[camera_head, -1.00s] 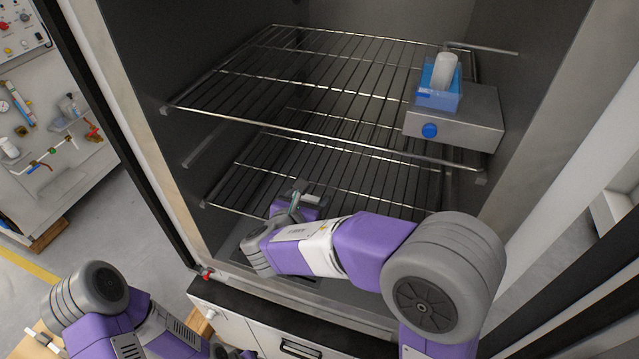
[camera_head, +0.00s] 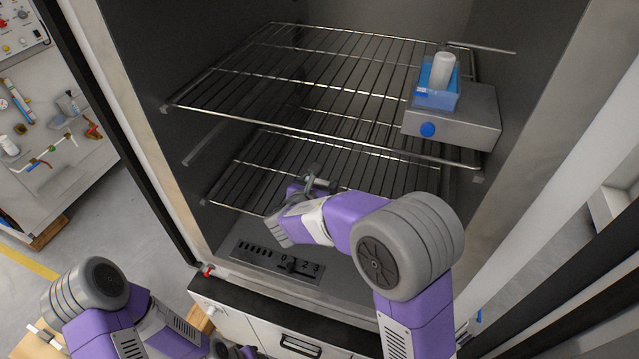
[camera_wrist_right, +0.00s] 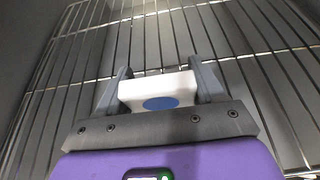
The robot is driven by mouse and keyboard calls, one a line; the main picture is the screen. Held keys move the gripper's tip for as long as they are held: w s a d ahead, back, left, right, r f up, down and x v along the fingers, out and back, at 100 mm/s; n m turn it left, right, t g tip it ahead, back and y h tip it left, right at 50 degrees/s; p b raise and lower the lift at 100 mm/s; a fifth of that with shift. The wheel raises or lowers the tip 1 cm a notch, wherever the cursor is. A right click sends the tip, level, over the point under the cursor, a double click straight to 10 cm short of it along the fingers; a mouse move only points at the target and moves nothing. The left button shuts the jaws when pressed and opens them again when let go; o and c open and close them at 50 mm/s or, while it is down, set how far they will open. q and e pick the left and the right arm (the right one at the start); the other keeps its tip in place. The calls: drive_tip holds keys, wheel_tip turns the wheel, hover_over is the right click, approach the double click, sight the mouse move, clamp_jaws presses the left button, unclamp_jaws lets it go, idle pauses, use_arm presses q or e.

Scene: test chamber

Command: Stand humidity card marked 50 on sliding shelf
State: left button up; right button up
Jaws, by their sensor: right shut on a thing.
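My right gripper (camera_head: 318,183) is inside the chamber, at the lower wire shelf (camera_head: 375,183); whether it touches the shelf I cannot tell. In the right wrist view my right gripper (camera_wrist_right: 163,84) is shut on a white card-like piece with a blue oval spot (camera_wrist_right: 161,103), which I take for the humidity card. Its number cannot be read, and the hand hides its lower part. Wire shelf bars lie beyond it. An upper wire shelf (camera_head: 330,82) spans the chamber above. Which shelf slides I cannot tell. My left gripper is not clearly visible.
A grey box (camera_head: 470,115) with a blue knob stands on the right of the upper shelf, carrying a blue translucent holder (camera_head: 437,97) with a white cylinder. The chamber walls bound both sides.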

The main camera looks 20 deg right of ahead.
drive_tip(key=shift+f, duration=0.15)
drive_tip(key=o, duration=1)
drive_tip(key=shift+o, duration=0.2)
drive_tip(key=shift+r, duration=0.25)
drive_tip(key=v, duration=1.2)
drive_tip(key=shift+f, duration=0.1)
